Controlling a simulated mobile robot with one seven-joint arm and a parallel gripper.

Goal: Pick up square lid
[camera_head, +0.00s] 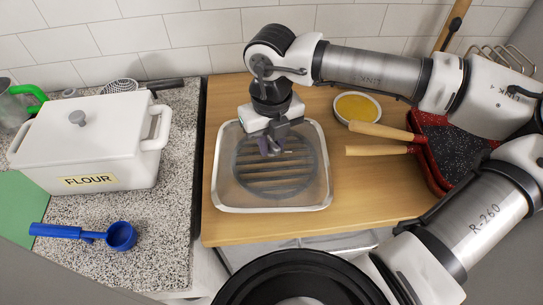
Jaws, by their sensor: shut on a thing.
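The square lid (222,190) is a clear, rounded-cornered panel with a pale rim, on or just above the wooden counter. A round dark slatted grate (275,184) shows within its outline. My gripper (272,147) reaches down from above to the upper middle of the lid. Its fingers are shut on a small part there, which I take to be the lid's handle; the fingers mostly hide it. I cannot tell whether the lid is lifted or still touches what is below it.
A white flour box (85,145) and a blue measuring scoop (121,236) stand on the granite counter at left. A bowl of yellow food (357,107) and wooden-handled dark red pans (452,140) are at right.

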